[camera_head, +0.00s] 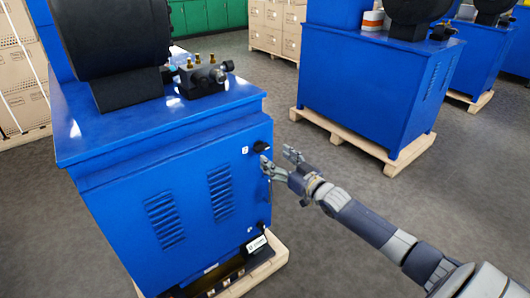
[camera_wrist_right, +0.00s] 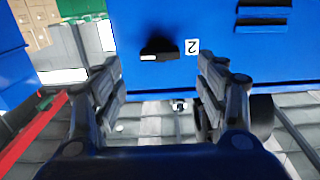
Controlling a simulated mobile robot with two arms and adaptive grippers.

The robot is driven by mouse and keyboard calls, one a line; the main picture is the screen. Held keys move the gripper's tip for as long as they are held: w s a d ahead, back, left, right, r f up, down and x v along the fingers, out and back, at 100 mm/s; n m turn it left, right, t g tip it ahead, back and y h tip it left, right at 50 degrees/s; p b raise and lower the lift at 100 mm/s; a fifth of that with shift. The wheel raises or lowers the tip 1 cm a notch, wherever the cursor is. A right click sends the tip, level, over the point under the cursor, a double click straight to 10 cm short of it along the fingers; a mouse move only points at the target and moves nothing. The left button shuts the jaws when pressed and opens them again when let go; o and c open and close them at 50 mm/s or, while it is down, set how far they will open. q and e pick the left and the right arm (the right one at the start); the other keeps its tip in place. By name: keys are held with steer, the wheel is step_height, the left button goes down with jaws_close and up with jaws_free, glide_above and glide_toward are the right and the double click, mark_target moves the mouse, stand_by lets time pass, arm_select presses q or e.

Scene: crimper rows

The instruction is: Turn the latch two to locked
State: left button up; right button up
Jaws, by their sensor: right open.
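The latch two (camera_head: 261,147) is a small black knob on the upper right of the blue cabinet's (camera_head: 132,193) side panel, next to a small white label. In the right wrist view the black latch (camera_wrist_right: 160,49), with a pale mark, sits beside a white label reading "2" (camera_wrist_right: 192,47). My right gripper (camera_head: 278,162) is open just in front of the latch. In the wrist view its two fingers (camera_wrist_right: 162,75) stand on either side below the latch, with nothing between them. I cannot tell whether a finger touches the panel. My left gripper is not in view.
A black machine part (camera_head: 115,40) and a valve block (camera_head: 203,76) stand on the cabinet. It rests on a wooden pallet (camera_head: 268,262). Another blue cabinet (camera_head: 350,85) stands behind at the right. Cardboard boxes (camera_head: 22,80) are at the left. Grey floor lies free between the cabinets.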

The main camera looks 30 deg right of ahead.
mark_target(264, 149)
steer(key=w+b, duration=0.1)
steer(key=w, duration=0.3)
steer(key=shift+w+a, duration=0.15)
steer(key=shift+w, duration=0.1)
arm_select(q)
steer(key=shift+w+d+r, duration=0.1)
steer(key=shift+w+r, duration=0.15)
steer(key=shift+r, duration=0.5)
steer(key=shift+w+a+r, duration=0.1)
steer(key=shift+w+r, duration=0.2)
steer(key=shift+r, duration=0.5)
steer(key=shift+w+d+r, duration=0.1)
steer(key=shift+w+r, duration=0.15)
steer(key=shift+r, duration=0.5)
arm_select(e)
steer(key=shift+w+a, duration=0.1)
steer(key=shift+w, duration=0.85)
steer(key=c, duration=1)
